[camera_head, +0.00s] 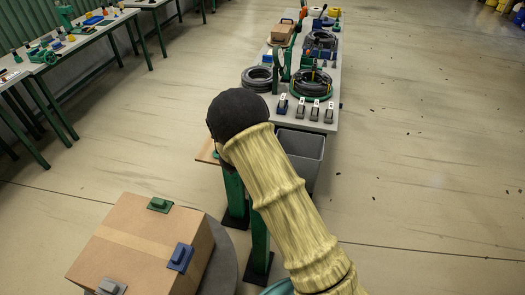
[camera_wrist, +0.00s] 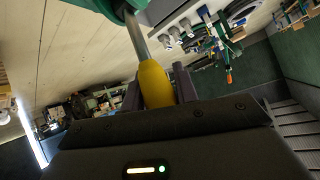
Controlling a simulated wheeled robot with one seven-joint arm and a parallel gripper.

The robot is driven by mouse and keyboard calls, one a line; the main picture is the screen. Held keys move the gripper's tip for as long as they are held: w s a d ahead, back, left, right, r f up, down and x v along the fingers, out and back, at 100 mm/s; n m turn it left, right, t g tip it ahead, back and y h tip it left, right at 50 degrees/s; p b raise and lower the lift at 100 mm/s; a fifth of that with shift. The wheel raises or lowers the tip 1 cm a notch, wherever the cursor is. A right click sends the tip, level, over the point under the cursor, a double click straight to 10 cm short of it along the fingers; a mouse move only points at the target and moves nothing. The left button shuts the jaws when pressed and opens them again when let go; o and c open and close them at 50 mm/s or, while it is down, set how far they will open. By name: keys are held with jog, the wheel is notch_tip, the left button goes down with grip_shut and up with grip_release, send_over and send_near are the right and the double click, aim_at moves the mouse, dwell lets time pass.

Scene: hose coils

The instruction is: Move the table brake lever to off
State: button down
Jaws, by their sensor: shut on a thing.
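In the wrist view, my gripper (camera_wrist: 158,90) has its two fingers on either side of a yellow lever grip (camera_wrist: 154,80) and is shut on it. A grey metal rod (camera_wrist: 138,42) runs from the grip up to a green part (camera_wrist: 108,6) at the top edge. I take this to be the brake lever; no off mark can be read. In the head view, the dark end of my arm covers the gripper and the lever. The grey-topped table (camera_head: 333,95) with hose coils (camera_head: 312,84) stands just beyond my arm.
A grey bin (camera_head: 306,148) stands at the table's near end, beside green posts (camera_head: 234,192). A cardboard box (camera_head: 135,245) with small coloured blocks sits at the lower left. Green-legged workbenches (camera_head: 75,45) line the upper left. The floor to the right is open.

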jog(key=shift+w, duration=0.1)
jog(key=c, duration=1.3)
grip_release()
jog(key=shift+c, duration=0.2)
jog(key=shift+o, duration=1.1)
jog(key=shift+w+f, duration=0.1)
jog(key=shift+w, duration=0.1)
jog(key=shift+s, duration=0.15)
jog(key=b+v, duration=0.3)
jog(key=v, duration=1.4)
jog(key=shift+b, duration=0.35)
